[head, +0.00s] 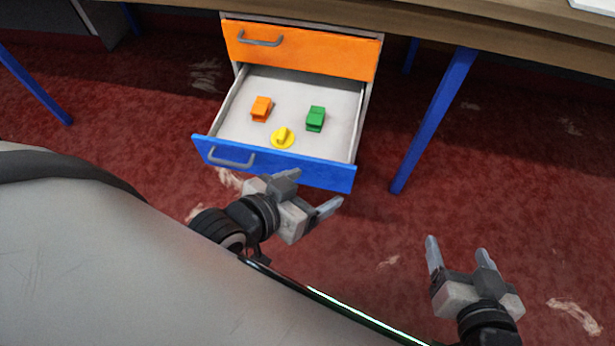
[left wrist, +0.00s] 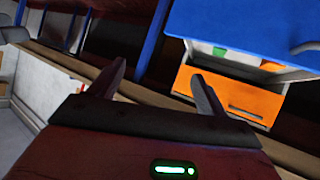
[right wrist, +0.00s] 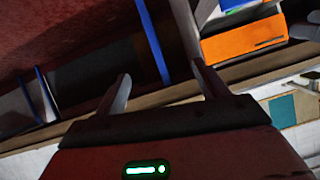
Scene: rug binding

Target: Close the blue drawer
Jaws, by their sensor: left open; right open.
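The blue drawer (head: 310,174) is pulled well out from the cabinet, below the orange drawer (head: 300,50), which is shut. Inside the blue drawer lie an orange block (head: 261,108), a green block (head: 315,118) and a yellow round piece with a raised knob (head: 282,138). Its grey handle (head: 232,157) is on the left of its front. My left gripper (head: 312,190) is open and empty, just in front of the blue drawer's front; I cannot tell whether it touches. My right gripper (head: 459,247) is open and empty, further right, over the rug. The blue drawer also shows in the left wrist view (left wrist: 235,30).
A wooden desk top (head: 470,25) runs above the drawers. A blue desk leg (head: 433,120) stands right of the drawer and another blue leg (head: 35,85) is at far left. The red rug (head: 540,180) is mostly clear, with pale worn patches.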

